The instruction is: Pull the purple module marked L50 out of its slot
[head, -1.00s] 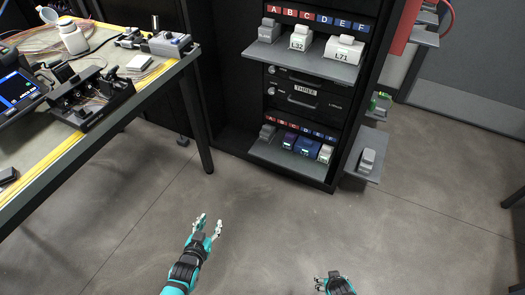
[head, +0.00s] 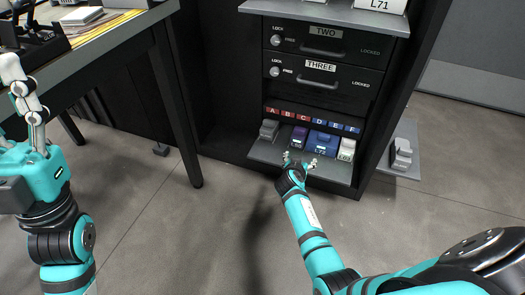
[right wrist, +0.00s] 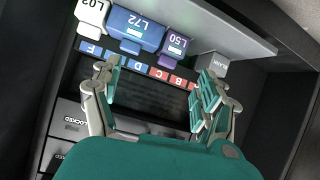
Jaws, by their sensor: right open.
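The purple module marked L50 (head: 299,136) sits upright on the lower shelf of the cabinet, between a grey module and the larger blue L72 module (head: 322,145). In the right wrist view the L50 module (right wrist: 174,45) shows its label, beyond the fingertips. My right gripper (head: 300,162) is at the shelf's front edge, in front of the purple and blue modules. Its fingers are spread and empty, apart from L50, and it also shows in the right wrist view (right wrist: 157,78). My left gripper (head: 25,95) is raised at the left edge, away from the cabinet; its finger opening is unclear.
A grey module (head: 268,130) and a white L02 module (head: 346,149) share the lower shelf (head: 263,152). Locked drawers (head: 325,82) are above. A workbench leg (head: 180,120) stands left; the floor in front is open.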

